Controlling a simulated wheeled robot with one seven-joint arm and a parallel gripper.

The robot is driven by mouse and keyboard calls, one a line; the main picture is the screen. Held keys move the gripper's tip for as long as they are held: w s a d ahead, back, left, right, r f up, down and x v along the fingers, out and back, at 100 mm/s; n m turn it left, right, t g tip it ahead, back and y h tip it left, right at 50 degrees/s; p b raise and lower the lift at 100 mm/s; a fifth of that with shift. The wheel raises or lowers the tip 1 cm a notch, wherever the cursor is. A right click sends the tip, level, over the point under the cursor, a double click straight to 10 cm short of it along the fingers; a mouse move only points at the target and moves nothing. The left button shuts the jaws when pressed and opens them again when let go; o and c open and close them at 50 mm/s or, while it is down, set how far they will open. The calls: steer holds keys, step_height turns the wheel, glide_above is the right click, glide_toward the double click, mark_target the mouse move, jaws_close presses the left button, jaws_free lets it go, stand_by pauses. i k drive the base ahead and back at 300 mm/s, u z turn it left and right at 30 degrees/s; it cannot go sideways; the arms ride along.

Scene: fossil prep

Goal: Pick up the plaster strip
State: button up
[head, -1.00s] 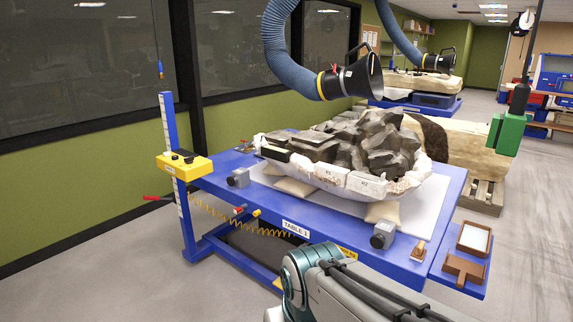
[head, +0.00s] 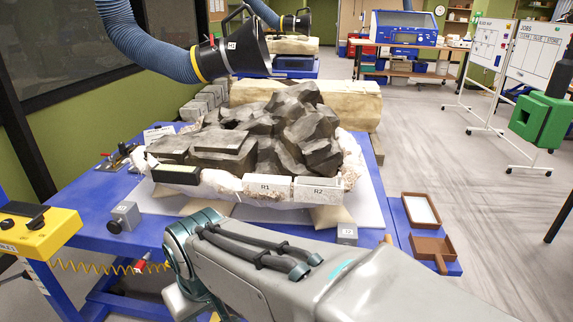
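No piece is clearly marked as the plaster strip. Two white blocks, R1 (head: 266,188) and R2 (head: 318,190), sit side by side along the front rim of the white jacket (head: 218,184) around the dark rock (head: 285,130). A flat white piece (head: 420,208) lies in a brown-rimmed tray on the table's right side. I cannot tell which of these is the strip. My arm crosses the front of the table, and its end bends down out of the picture. My gripper is not visible.
The blue table (head: 80,222) carries the jacket on a white board. A black extraction hood (head: 236,48) hangs over the back left. Grey blocks (head: 124,217) and a yellow box (head: 38,232) are at the front left.

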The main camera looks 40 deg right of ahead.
mark_target(302, 180)
steer(key=z, duration=0.85)
steer(key=i, duration=1)
steer(key=z, duration=0.9)
